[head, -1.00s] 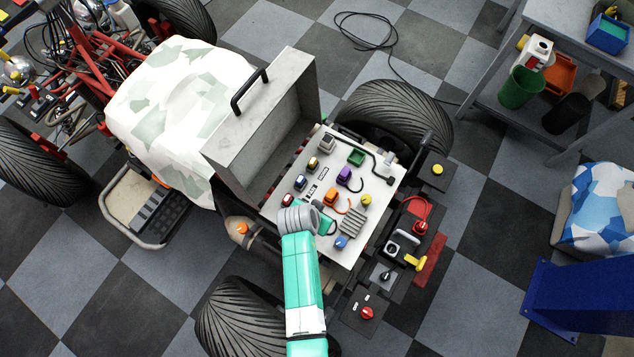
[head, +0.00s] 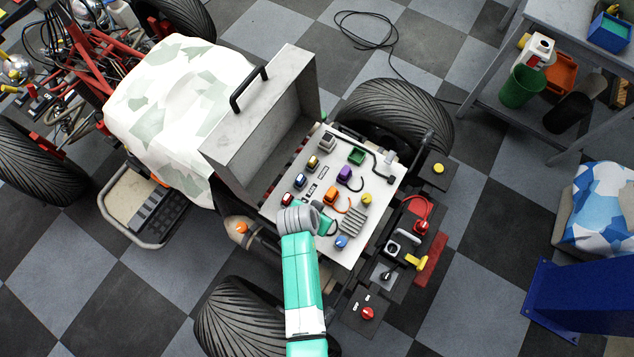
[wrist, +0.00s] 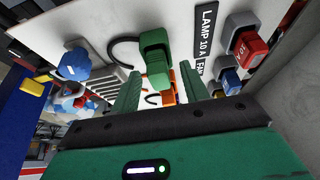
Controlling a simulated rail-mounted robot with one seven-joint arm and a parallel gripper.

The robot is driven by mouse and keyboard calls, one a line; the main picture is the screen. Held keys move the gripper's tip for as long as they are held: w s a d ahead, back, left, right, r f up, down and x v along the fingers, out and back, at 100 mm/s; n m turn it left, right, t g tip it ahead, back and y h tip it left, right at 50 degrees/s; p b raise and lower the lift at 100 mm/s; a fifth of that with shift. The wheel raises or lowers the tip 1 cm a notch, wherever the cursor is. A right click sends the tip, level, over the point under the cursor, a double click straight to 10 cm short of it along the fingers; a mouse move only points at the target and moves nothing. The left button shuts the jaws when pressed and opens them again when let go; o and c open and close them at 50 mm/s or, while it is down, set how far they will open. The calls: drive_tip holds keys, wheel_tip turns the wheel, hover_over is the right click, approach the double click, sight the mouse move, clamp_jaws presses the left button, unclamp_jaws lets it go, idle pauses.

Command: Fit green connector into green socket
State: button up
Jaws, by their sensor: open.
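The green connector (wrist: 155,58) sits on the white panel with a dark cable looping from its side. In the head view the connector (head: 326,224) shows only partly beside my wrist. My gripper (wrist: 160,75) is open, with one green finger on each side of the connector's lower part in the wrist view. I cannot tell whether the fingers touch it. The green socket (head: 356,156) is near the panel's far edge in the head view, away from my gripper, and looks empty.
The white panel (head: 372,217) also carries an orange connector (head: 331,196), a purple connector (head: 344,173), a blue knob (head: 341,242) and a yellow knob (head: 366,199). A grey raised lid (head: 245,125) stands along the panel's left side.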

drive_tip(key=p+v, duration=0.1)
drive_tip(key=v, duration=0.6)
drive_tip(key=shift+r+p, duration=0.2)
drive_tip(key=shift+p, duration=0.15)
